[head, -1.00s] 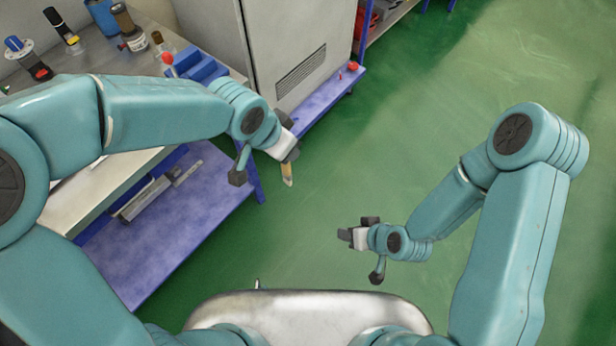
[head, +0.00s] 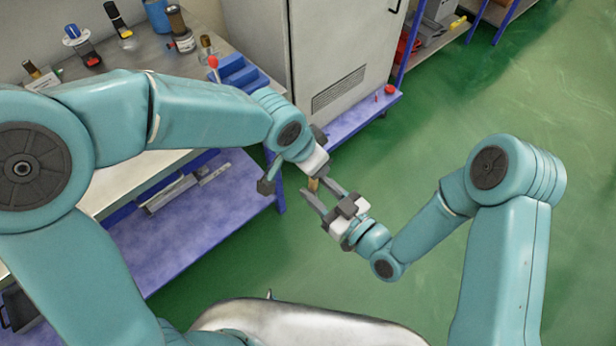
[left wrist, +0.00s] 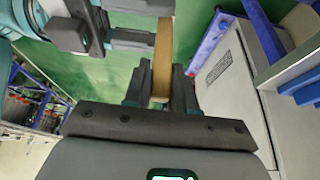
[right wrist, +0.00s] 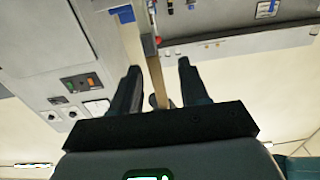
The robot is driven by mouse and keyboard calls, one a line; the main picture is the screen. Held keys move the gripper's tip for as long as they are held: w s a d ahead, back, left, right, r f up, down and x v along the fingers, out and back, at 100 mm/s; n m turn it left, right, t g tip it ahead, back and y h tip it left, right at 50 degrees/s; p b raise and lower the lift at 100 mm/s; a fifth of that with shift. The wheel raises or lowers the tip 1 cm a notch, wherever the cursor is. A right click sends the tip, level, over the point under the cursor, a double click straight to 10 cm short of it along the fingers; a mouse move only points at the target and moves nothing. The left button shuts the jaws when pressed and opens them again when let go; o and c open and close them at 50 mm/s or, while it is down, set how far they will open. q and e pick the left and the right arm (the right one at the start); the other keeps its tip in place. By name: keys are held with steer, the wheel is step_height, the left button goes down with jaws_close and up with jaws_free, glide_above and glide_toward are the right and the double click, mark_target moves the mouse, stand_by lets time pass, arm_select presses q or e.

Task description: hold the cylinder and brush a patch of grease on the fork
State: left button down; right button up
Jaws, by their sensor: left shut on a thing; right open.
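My left gripper (head: 316,168) is shut on a thin tan stick, which looks like the brush (head: 313,186). In the left wrist view the brush (left wrist: 163,55) stands out from between the left fingers (left wrist: 160,88). My right gripper (head: 315,187) is open, with one finger on each side of the brush. In the right wrist view the brush (right wrist: 155,80) runs between the spread right fingers (right wrist: 158,75). Contact there cannot be told. I cannot make out which thing is the cylinder or its fork, nor any grease.
The workbench (head: 60,75) at the left carries several bottle-like items, a blue block (head: 237,72) and a red ball on a stick (head: 213,62). Metal bars (head: 188,187) lie on its purple lower shelf (head: 215,220). A grey cabinet (head: 335,45) stands behind. Green floor is clear at right.

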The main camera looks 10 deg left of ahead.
mark_target(309, 181)
steer(key=shift+x, duration=2.4)
arm_select(q)
steer(key=shift+d, duration=0.1)
arm_select(e)
steer(key=shift+c, duration=0.3)
jaws_close()
arm_select(q)
steer(key=c, duration=0.8)
jaws_free()
steer(key=shift+c, duration=0.2)
